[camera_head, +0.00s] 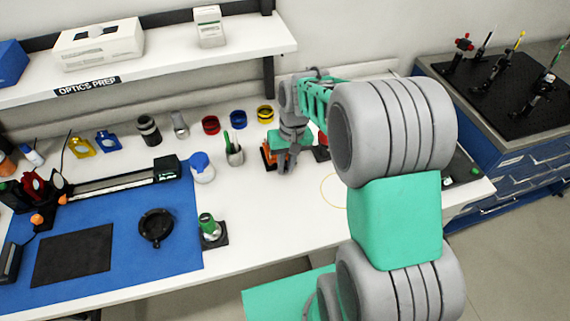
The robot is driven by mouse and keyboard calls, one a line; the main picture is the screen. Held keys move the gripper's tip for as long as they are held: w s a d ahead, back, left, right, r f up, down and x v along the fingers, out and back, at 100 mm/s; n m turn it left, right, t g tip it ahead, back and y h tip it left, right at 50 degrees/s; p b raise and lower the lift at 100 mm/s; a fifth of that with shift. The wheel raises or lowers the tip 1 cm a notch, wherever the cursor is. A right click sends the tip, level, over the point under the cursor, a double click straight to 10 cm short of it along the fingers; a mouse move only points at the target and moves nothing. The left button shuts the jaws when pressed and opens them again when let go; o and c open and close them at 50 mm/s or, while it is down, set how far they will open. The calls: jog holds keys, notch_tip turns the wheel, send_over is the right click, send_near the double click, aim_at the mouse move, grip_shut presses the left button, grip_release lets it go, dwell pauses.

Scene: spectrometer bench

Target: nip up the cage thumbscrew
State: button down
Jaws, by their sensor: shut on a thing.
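My gripper (287,168) points down over the white bench, right of the middle of its length. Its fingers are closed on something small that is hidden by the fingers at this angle. A small orange and black piece (268,154) stands right beside the fingers on their left. A dark piece with red (321,150) shows just to their right, partly behind my arm. I cannot make out the cage thumbscrew clearly, nor tell whether it is the thing between the fingers.
A cup with a green-handled tool (234,154) and a white jar with blue lid (202,167) stand left of my gripper. A green-topped post on a black base (211,231) stands nearer. A shelf (180,62) overhangs the back. Bare white bench (270,210) lies in front.

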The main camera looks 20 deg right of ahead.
jog(key=y+p, duration=0.1)
jog(key=d+y+p, duration=0.1)
jog(key=y, duration=0.1)
jog(key=shift+y, duration=0.3)
jog(key=shift+d+f+y+p, duration=0.15)
jog(key=shift+y+p, duration=0.75)
jog(key=shift+y, duration=0.2)
jog(key=c, duration=1.4)
grip_release()
jog(key=v, duration=0.7)
jog(key=shift+d+r+b, duration=0.25)
jog(key=shift+b, duration=0.15)
